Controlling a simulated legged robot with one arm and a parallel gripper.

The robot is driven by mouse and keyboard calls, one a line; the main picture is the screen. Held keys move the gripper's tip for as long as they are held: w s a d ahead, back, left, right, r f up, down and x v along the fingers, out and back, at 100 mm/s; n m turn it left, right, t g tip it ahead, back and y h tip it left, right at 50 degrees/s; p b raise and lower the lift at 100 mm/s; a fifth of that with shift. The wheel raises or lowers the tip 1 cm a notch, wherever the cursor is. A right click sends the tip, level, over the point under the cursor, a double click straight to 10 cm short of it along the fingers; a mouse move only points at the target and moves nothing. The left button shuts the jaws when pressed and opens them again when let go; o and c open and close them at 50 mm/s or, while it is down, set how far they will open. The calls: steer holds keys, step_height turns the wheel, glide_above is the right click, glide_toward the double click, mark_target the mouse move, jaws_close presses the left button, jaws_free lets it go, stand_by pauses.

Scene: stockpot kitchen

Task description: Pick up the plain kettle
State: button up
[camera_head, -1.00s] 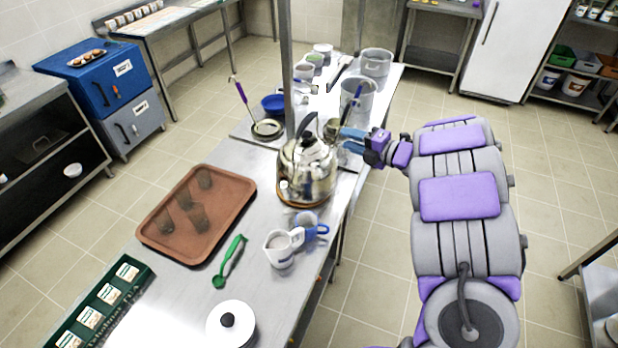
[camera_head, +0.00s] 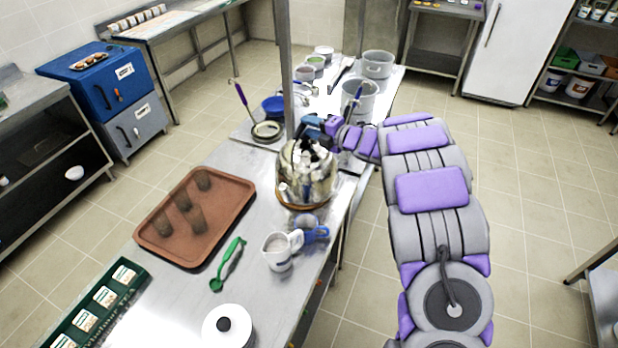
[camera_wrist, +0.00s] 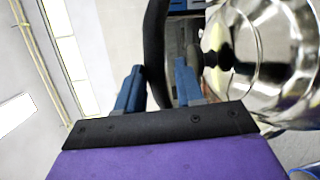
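The plain kettle (camera_head: 306,180) is a shiny steel kettle with a black handle, standing upright on a brown round base on the steel table. My gripper (camera_head: 312,127) is at the top of the kettle, over its handle. In the wrist view, the black handle (camera_wrist: 155,45) passes between the two blue fingertips of my gripper (camera_wrist: 158,80). The fingers stand apart on either side of the handle, with a small gap visible by the right finger. The kettle's steel body and black lid knob (camera_wrist: 222,58) show at the right. The handle is partly hidden by my gripper in the head view.
A white mug (camera_head: 278,252) and a blue cup (camera_head: 316,234) stand close in front of the kettle. A brown tray (camera_head: 240,205) with several cups lies to the left. A pot (camera_head: 360,97) stands behind.

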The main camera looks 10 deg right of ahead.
mark_target(299, 126)
steer(key=w+a, duration=0.2)
steer(key=a, duration=0.1)
steer(key=w+a, duration=0.1)
steer(key=a, duration=0.1)
steer(key=shift+f, duration=0.35)
steer(key=shift+s+d+r, duration=0.1)
steer(key=shift+s+d, duration=0.05)
steer(key=shift+d, duration=0.6)
steer(key=shift+c, duration=0.3)
steer(key=shift+d, duration=0.55)
steer(key=shift+c, duration=2.3)
steer(key=shift+a, duration=0.3)
steer(key=shift+c, duration=0.6)
steer(key=shift+s+a, duration=0.1)
steer(key=shift+a, duration=0.25)
jaws_close()
steer(key=shift+d+f, duration=0.2)
steer(key=shift+d, duration=0.05)
